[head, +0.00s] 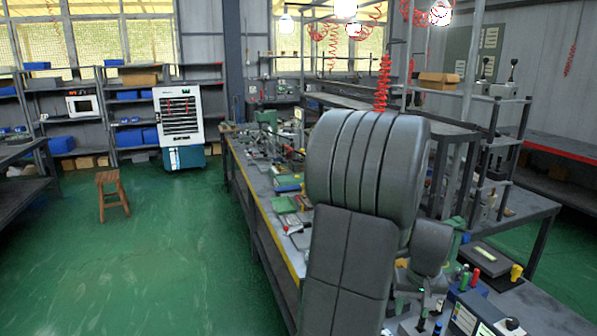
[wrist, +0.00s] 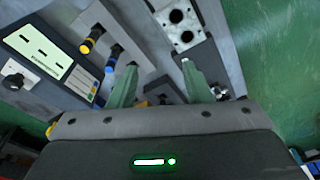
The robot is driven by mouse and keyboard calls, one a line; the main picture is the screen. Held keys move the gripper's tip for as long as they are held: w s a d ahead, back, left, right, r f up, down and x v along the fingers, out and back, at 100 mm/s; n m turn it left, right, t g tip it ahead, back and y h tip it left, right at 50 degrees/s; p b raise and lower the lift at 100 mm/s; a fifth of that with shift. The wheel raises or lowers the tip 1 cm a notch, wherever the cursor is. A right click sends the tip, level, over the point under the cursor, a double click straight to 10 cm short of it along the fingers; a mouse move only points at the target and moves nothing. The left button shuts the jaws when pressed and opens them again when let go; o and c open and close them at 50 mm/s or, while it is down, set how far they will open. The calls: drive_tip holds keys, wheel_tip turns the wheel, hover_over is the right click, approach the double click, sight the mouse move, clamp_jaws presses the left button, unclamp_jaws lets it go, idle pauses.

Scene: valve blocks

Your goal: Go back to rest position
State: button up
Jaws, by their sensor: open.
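My gripper (wrist: 160,82) shows in the wrist view with two green fingers spread well apart. I see nothing held between them. Beyond the fingers is the grey worktop with blocks and fittings on it. A pale metal block (wrist: 183,25) with two dark round holes lies past the fingertips. A grey bar with a yellow-ended plug (wrist: 88,43) and a blue plug (wrist: 113,55) is to the left. In the head view my own arm fills the middle and hides much of the bench; I cannot clearly make out my gripper there.
A labelled box (wrist: 42,52) with a black knob is at the left of the wrist view. In the head view, the long cluttered workbench (head: 262,180) runs beside my arm. A wooden stool (head: 113,194) stands on the open green floor at left. Red coiled hoses (head: 383,82) hang overhead.

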drive_tip(key=w+a+n, duration=0.1)
drive_tip(key=w+a, duration=0.2)
drive_tip(key=a, duration=0.1)
wheel_tip(320, 180, down, 9)
drive_tip(key=b, duration=0.6)
drive_tip(key=shift+w+a+f, duration=0.15)
drive_tip(key=shift+w+a, duration=0.05)
